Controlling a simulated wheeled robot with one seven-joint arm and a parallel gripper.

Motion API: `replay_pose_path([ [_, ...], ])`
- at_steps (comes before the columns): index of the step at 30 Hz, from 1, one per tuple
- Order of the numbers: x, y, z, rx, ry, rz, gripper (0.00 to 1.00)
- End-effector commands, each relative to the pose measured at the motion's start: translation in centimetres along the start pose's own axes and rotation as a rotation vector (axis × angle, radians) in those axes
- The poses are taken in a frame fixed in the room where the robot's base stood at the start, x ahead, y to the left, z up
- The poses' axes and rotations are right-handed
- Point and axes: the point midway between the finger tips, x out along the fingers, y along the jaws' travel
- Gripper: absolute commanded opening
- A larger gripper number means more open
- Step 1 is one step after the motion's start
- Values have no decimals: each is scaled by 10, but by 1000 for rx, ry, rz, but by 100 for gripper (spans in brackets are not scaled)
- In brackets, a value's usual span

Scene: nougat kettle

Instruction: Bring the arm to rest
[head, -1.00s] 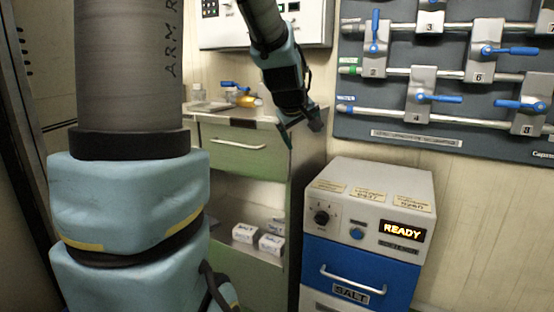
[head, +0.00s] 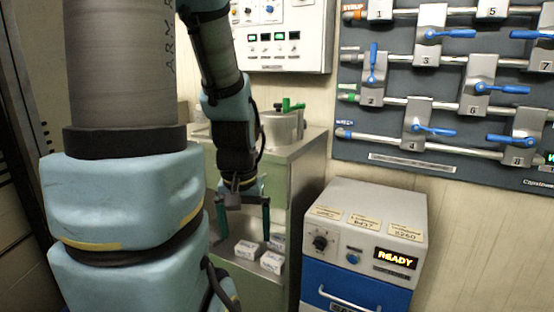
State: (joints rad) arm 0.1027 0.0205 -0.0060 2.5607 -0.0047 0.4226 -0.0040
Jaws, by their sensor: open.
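My gripper (head: 244,212) points downward with its two dark green fingers spread apart and nothing between them. It hangs in front of the green cabinet, above the white boxes (head: 258,256) on the cabinet's lower shelf. The fingertips look close to the boxes in the picture, but I cannot tell the depth between them. My forearm comes down from the top of the view, bent at the wrist. My thick upper arm fills the left side and hides part of the cabinet.
A metal pot with a green handle (head: 283,128) stands on the cabinet top. A blue and grey machine showing READY (head: 364,240) stands right of the cabinet. A valve panel (head: 450,85) and a control box (head: 280,36) are on the wall. Bare wall lies below the panel.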

Motion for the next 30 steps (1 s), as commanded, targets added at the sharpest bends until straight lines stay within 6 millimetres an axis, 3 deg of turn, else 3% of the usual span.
replay_pose_path([
  [1,-33,0,-5,0,0,0,98],
  [12,-135,1,-19,-1,1,0,98],
  [18,-156,1,-22,-1,1,0,98],
  [30,-155,1,-22,-1,1,0,98],
])
